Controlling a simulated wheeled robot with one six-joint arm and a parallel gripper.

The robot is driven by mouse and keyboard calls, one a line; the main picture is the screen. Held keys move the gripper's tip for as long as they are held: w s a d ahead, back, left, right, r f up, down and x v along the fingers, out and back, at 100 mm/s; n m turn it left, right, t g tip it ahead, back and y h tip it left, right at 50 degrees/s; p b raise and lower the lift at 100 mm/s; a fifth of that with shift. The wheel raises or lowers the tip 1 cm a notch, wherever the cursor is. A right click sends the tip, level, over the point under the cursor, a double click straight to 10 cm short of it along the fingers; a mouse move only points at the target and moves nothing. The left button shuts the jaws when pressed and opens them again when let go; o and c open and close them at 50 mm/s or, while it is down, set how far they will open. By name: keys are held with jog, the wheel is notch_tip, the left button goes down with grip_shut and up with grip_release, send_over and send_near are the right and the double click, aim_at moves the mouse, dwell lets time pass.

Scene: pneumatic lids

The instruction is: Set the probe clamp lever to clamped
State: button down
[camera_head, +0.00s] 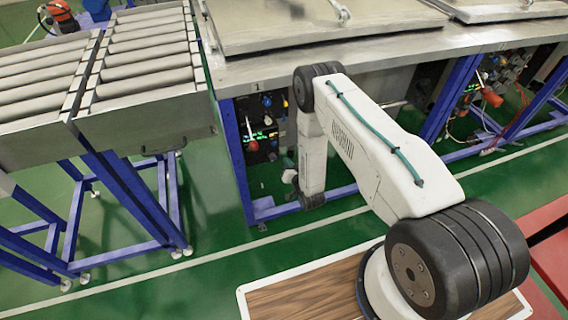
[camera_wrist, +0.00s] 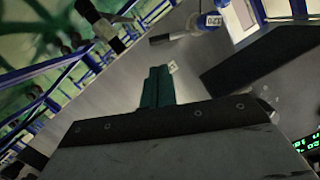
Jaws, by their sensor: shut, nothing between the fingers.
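In the wrist view, my gripper (camera_wrist: 157,87) shows as two dark green fingers pressed together with nothing between them. They stick out beyond a dark plate at the bottom of the picture. A black bar-shaped part (camera_wrist: 100,24) at the upper left lies apart from the fingertips. I cannot tell which part is the probe clamp lever. In the head view, the control panel (camera_head: 268,108) under station 1 has a red-knobbed lever (camera_head: 252,145). My arm hides part of that area.
A roller conveyor (camera_head: 150,110) on blue legs stands at the left. A steel bench with a lid (camera_head: 300,20) spans the back, and another panel (camera_head: 492,85) sits at the right. The green floor (camera_head: 215,225) is clear. A green digital display (camera_wrist: 308,144) shows at the wrist view's right edge.

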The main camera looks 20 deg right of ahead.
jog(key=w+f, duration=0.1)
jog(key=w, duration=0.6)
jog(key=shift+w+a+f, duration=0.15)
jog(key=shift+w+a, duration=0.05)
jog(key=shift+a, duration=0.15)
jog(key=shift+a, duration=0.15)
